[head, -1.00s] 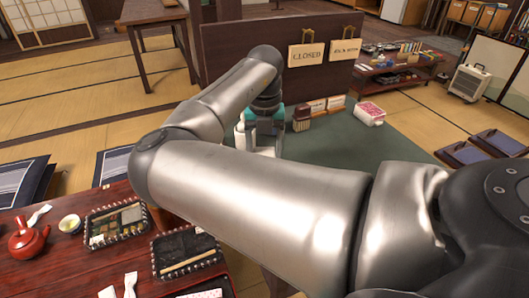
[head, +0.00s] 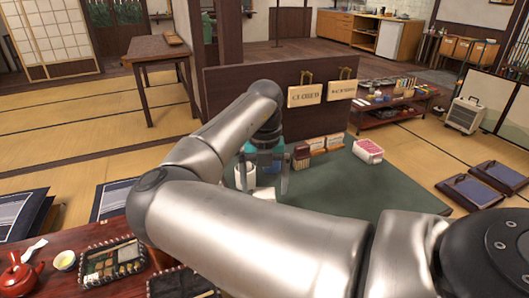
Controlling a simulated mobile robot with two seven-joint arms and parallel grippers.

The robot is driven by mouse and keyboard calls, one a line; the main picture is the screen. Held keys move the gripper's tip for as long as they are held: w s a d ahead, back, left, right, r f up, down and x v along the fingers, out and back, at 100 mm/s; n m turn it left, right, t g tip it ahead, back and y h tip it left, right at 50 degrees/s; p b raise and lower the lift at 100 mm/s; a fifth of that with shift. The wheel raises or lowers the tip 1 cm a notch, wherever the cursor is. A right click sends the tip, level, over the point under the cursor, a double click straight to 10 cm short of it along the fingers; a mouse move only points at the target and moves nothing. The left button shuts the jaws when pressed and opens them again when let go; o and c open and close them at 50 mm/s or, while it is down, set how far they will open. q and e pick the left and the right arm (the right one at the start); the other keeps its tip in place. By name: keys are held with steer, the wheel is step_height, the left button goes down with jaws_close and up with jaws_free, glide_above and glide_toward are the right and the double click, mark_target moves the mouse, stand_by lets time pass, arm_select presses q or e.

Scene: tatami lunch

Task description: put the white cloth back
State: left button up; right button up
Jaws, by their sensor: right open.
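My right gripper (head: 264,178) is over the green counter top (head: 335,190), partly hidden behind my own right arm. Its two fingers point down and stand apart, with the jaws open. A small white patch (head: 265,193), which may be the white cloth, shows low between the fingers. I cannot tell whether they touch it. A white cylinder (head: 246,176) stands close by at the left finger. A white folded piece (head: 34,248) lies on the red table (head: 60,240) at the lower left. My left gripper is not in view.
Small card boxes (head: 318,145) and a white tub with pink contents (head: 368,151) stand along the counter's back. A dark panel with hanging signs (head: 305,95) rises behind. A red teapot (head: 18,275) and a dark tray (head: 112,262) are on the table. The counter's right part is clear.

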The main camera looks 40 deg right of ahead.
mark_target(265, 192)
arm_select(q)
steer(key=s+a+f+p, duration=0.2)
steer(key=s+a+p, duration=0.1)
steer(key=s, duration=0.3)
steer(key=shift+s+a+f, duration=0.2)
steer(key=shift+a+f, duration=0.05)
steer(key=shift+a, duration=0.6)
arm_select(e)
step_height(265, 192, up, 10)
steer(key=shift+f, duration=0.15)
steer(key=shift+s+f, duration=0.1)
